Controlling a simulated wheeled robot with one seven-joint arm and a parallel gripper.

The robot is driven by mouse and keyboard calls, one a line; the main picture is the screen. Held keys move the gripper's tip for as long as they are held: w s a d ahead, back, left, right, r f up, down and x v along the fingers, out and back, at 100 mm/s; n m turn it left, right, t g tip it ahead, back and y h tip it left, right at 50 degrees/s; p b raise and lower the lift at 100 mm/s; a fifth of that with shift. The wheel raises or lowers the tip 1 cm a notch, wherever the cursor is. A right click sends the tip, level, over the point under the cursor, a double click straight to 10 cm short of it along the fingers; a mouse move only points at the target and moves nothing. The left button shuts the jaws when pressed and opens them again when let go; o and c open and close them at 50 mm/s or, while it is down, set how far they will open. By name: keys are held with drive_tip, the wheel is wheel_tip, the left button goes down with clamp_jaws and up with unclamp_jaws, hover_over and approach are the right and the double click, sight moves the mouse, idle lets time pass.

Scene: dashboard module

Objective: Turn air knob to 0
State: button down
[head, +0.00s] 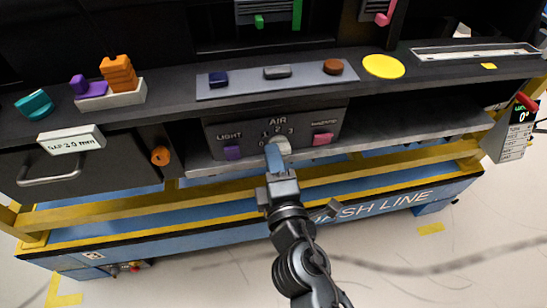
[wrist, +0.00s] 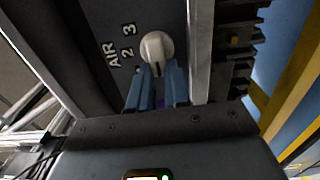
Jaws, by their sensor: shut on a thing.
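The air knob (head: 284,144) is a pale round knob on the dark panel (head: 213,132), below the label AIR and an arc of digits 0 to 3. In the wrist view the knob (wrist: 157,47) shows its round pale face, with the digits 2 and 3 beside it. My gripper (head: 274,155) reaches the knob from below and is shut on it. In the wrist view its blue fingers (wrist: 158,78) lie on either side of the knob's near part. The fingers hide part of the knob, and I cannot tell exactly where its pointer aims.
A purple LIGHT switch (head: 232,153) sits left of the knob and a pink switch (head: 323,139) right of it. An orange knob (head: 161,156) is farther left. A shelf with several buttons (head: 277,72) overhangs above. A yellow rail (head: 340,170) runs below the panel.

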drive_tip(key=shift+f, duration=0.1)
drive_tip(key=c, duration=1.1)
unclamp_jaws()
drive_tip(key=shift+s, duration=0.1)
drive_tip(key=b+v, duration=0.1)
drive_tip(key=v, duration=0.6)
drive_tip(key=shift+s+d, duration=0.1)
drive_tip(key=shift+s, duration=0.25)
